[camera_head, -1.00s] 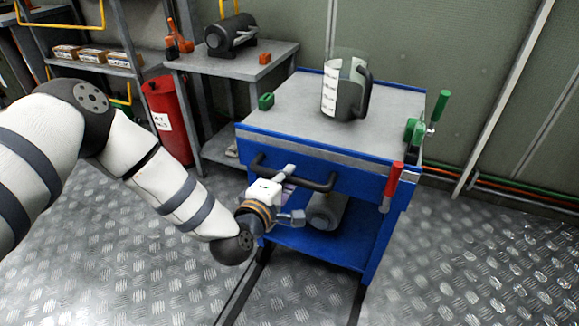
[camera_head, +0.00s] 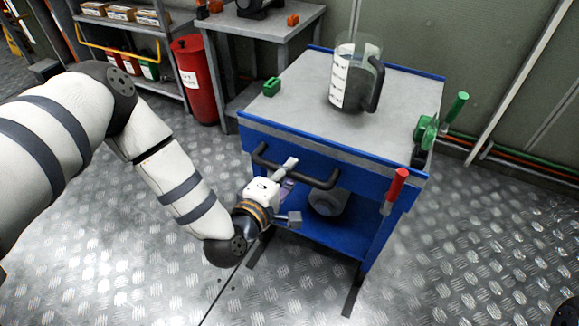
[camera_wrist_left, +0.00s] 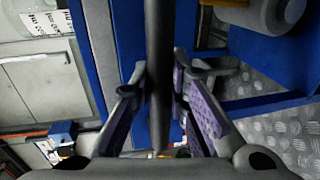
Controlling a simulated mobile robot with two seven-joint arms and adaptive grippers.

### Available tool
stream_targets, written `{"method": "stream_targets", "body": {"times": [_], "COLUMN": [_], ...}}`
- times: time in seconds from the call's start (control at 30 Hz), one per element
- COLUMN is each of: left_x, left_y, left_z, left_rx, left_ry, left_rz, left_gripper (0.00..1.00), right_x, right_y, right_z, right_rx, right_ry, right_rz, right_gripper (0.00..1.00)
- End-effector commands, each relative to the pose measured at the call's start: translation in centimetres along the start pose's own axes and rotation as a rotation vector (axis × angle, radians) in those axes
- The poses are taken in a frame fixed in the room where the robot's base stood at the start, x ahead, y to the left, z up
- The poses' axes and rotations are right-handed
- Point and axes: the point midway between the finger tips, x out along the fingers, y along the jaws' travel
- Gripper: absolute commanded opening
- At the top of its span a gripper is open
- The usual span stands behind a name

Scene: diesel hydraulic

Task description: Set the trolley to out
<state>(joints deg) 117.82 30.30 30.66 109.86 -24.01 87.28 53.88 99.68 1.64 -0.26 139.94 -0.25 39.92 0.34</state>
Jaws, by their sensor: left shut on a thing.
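The blue trolley (camera_head: 262,128) has a grey top and stands on the metal floor right of centre in the head view. A dark bar handle (camera_head: 322,183) runs along its front. My left gripper (camera_head: 288,192) is shut on this handle near its left part. In the left wrist view the handle (camera_wrist_left: 159,75) passes between the purple-padded fingers (camera_wrist_left: 160,112) of my left gripper. The gripped part is partly hidden by the gripper in the head view. My right gripper is not in view.
A bench (camera_head: 255,33), red cylinder (camera_head: 196,80) and shelf (camera_head: 150,28) stand behind. Foreground floor is clear.

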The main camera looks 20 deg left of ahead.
Motion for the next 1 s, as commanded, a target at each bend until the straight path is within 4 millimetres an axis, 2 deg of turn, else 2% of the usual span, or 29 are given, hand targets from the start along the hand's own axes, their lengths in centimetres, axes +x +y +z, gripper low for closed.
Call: {"method": "stream_targets", "body": {"times": [0.23,0.27,0.33,0.67,0.77,1.0], "left_x": [0.0,0.0,0.0,-0.2,-1.8,-8.3], "left_y": [0.0,0.0,0.0,0.0,-0.1,-0.1], "left_z": [0.1,0.1,0.1,0.0,0.1,0.1], "left_rx": [-0.001,-0.001,-0.001,0.0,-0.002,-0.003], "left_ry": [-0.003,-0.002,-0.002,-0.001,-0.002,-0.002], "left_rz": [-0.001,-0.001,-0.001,-0.001,-0.004,-0.006], "left_gripper": [0.0,0.2,0.36,0.36,0.36,0.36], "right_x": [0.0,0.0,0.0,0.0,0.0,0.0], "right_y": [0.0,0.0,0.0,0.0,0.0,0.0], "right_z": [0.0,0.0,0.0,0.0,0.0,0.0], "right_rx": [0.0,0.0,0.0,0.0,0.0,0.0], "right_ry": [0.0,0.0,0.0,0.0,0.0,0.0], "right_rz": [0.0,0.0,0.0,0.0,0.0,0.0], "right_gripper": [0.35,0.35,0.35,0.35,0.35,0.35]}}
